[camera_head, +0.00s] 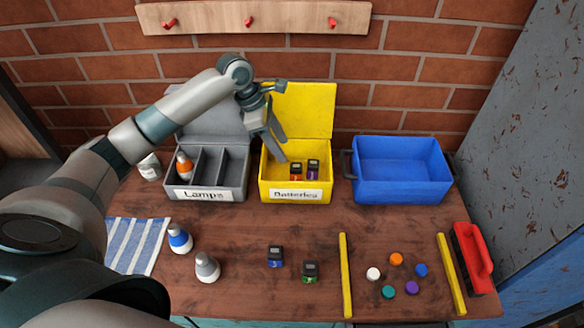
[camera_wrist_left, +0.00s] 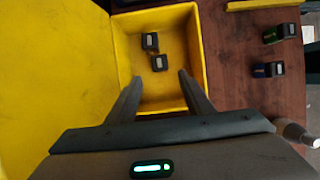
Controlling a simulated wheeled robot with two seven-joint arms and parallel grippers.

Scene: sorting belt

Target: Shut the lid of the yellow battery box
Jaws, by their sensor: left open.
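The yellow battery box (camera_head: 296,189) stands at the back middle of the table, labelled "Batteries". Its yellow lid (camera_head: 305,110) is up, standing open at the back near the wall. Two batteries (camera_head: 304,171) are inside the box; they also show in the left wrist view (camera_wrist_left: 154,52). My left gripper (camera_head: 281,142) is above the box's left part, in front of the lid, pointing down. It is open and empty. In the left wrist view its fingers (camera_wrist_left: 158,80) spread over the box opening, with the lid (camera_wrist_left: 50,70) at left. My right gripper is not in view.
A grey lamp box (camera_head: 208,193) with its lid up stands close on the left, and a blue bin (camera_head: 402,186) on the right. Two batteries, a blue one (camera_head: 275,257) and a green one (camera_head: 310,272), lie in front. A wooden peg rail (camera_head: 280,18) is on the wall.

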